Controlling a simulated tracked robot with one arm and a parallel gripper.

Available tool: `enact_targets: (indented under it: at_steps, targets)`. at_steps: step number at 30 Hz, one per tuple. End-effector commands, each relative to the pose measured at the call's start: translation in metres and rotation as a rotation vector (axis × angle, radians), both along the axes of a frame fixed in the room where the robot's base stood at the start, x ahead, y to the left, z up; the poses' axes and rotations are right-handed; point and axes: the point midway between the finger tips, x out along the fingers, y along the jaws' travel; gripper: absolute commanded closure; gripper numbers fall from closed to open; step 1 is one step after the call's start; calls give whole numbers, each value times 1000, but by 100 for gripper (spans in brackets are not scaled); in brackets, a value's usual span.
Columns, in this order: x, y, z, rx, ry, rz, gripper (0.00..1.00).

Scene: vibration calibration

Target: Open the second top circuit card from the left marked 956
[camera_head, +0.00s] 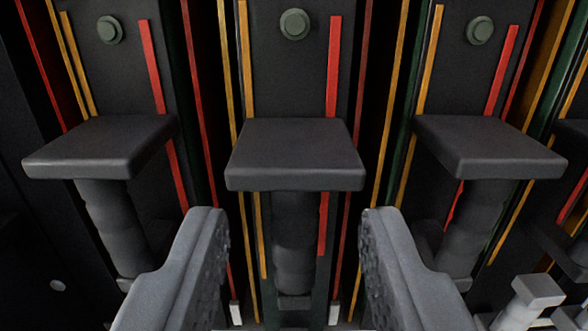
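Three dark circuit cards stand side by side, each with a flat dark handle on a ribbed post. The left card's handle (100,147), the middle card's handle (294,155) and the right card's handle (490,147) are all in view. No number 956 can be read on any card, so I cannot tell which is the marked one. My gripper (295,245) is open, its two grey textured fingers apart at the bottom. The middle card's post (295,240) appears between the fingers in the picture, below its handle. I see no finger touching it.
Red and orange strips run along the cards, with dark gaps between them. Round green buttons (295,24) sit above the handles. A light grey block-like part (538,291) is at the lower right. Part of another card (572,135) shows at the right edge.

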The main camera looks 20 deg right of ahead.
Motion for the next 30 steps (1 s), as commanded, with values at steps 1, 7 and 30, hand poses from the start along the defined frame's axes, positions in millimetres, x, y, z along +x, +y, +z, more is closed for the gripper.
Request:
enact_targets:
  at_steps: [1, 7, 30]
  targets:
    - [5, -1, 0, 0, 0, 0, 63]
    - [16, -5, 1, -1, -2, 0, 63]
    - [15, -4, 1, -1, -2, 0, 100]
